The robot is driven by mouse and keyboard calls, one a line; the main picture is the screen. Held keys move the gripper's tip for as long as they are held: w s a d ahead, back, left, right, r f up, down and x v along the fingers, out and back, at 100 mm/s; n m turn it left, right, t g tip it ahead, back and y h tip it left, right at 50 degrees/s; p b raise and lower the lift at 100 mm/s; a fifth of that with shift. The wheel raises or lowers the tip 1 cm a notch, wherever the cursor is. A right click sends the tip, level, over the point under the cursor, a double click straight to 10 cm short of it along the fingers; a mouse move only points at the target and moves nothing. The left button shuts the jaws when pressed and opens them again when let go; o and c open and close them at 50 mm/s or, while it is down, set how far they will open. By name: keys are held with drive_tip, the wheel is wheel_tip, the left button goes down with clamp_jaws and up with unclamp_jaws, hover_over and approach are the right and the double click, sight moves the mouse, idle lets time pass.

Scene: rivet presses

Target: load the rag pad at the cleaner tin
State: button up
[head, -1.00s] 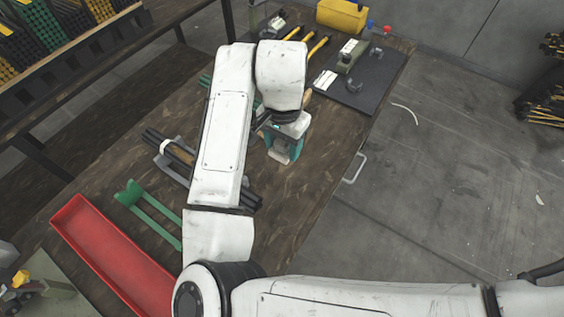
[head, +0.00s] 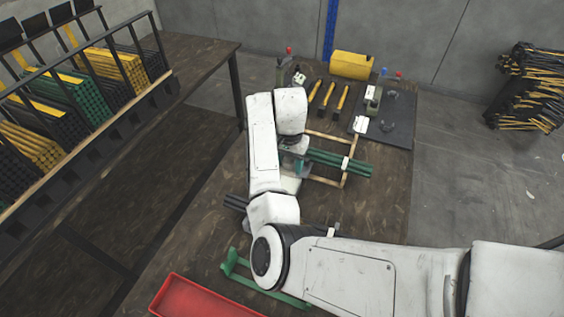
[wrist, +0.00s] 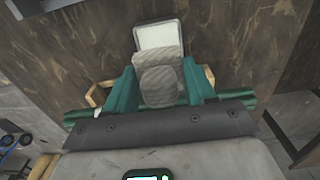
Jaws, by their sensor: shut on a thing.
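In the wrist view, my gripper (wrist: 161,80) has its two teal fingers shut on a grey, woven-looking rag pad (wrist: 160,90). Just beyond the pad is a pale, square-topped thing with a grey rim (wrist: 159,36), which looks like the cleaner tin. The pad's far edge overlaps the tin's near edge in this view; I cannot tell whether they touch. In the head view my gripper (head: 298,166) is low over the dark wooden bench, and the pad is mostly hidden by my arm.
Green rods (head: 342,163) lie across a wooden frame (head: 345,178) right of my gripper. A red tray (head: 200,300) and green cradle (head: 235,265) are nearer.

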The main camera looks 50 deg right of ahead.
sight(289, 180)
drive_tip(key=shift+f+b, duration=3)
drive_tip(key=shift+b, duration=0.1)
drive_tip(key=shift+f, duration=0.45)
drive_tip(key=shift+s+f+p, duration=0.15)
drive_tip(key=shift+f+p, duration=0.2)
drive_tip(key=shift+f, duration=0.05)
idle(1.7)
drive_tip(key=shift+r, duration=0.15)
wheel_tip(289, 180, up, 7)
drive_tip(key=p, duration=0.7)
drive_tip(key=shift+r, duration=0.1)
idle(0.7)
